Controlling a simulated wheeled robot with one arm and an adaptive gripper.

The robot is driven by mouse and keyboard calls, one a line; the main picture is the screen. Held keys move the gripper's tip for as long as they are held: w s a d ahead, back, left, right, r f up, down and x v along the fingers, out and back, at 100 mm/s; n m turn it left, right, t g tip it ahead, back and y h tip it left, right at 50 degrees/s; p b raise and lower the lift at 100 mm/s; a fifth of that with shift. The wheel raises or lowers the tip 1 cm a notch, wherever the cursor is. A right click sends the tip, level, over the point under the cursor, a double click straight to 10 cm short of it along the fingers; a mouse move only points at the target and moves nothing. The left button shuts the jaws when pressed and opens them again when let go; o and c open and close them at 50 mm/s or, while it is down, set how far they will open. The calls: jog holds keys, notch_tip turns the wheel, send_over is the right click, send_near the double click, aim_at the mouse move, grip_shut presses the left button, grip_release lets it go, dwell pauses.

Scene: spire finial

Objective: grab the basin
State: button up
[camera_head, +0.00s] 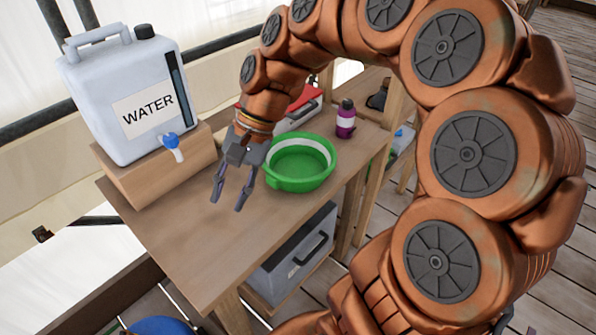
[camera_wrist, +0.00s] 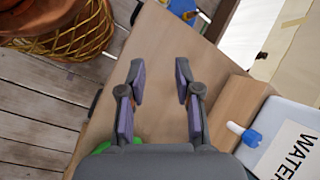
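The basin (camera_head: 300,163) is bright green with a pale inner band and sits upright on the wooden table. In the head view my gripper (camera_head: 229,197) is just left of the basin, above the table, with its fingers pointing down. Its two fingers are apart with nothing between them. In the wrist view my gripper (camera_wrist: 160,83) is also open over bare tabletop. Only a small green edge of the basin (camera_wrist: 103,147) shows there, mostly hidden behind the gripper's body.
A white water container (camera_head: 125,95) with a blue tap stands on a wooden block (camera_head: 160,170) at the table's left. A purple bottle (camera_head: 346,119) and a red-and-white box (camera_head: 300,110) stand behind the basin. The table's front left (camera_head: 190,240) is clear.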

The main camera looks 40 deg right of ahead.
jog(key=w+d+m+t+y+b, duration=0.2)
jog(key=w+d+m+y, duration=0.1)
jog(key=w+d+m, duration=0.5)
jog(key=m+t+b, duration=0.4)
jog(key=m+t, duration=0.5)
jog(key=m, duration=0.5)
send_near(306, 136)
jog(key=p+x, duration=0.1)
jog(key=x, duration=0.3)
jog(key=shift+w+a, duration=0.1)
jog(key=shift+f+p+x, duration=0.15)
jog(key=shift+x, duration=1.3)
jog(key=shift+f+p+x, duration=0.15)
jog(key=shift+x, duration=1.3)
grip_shut()
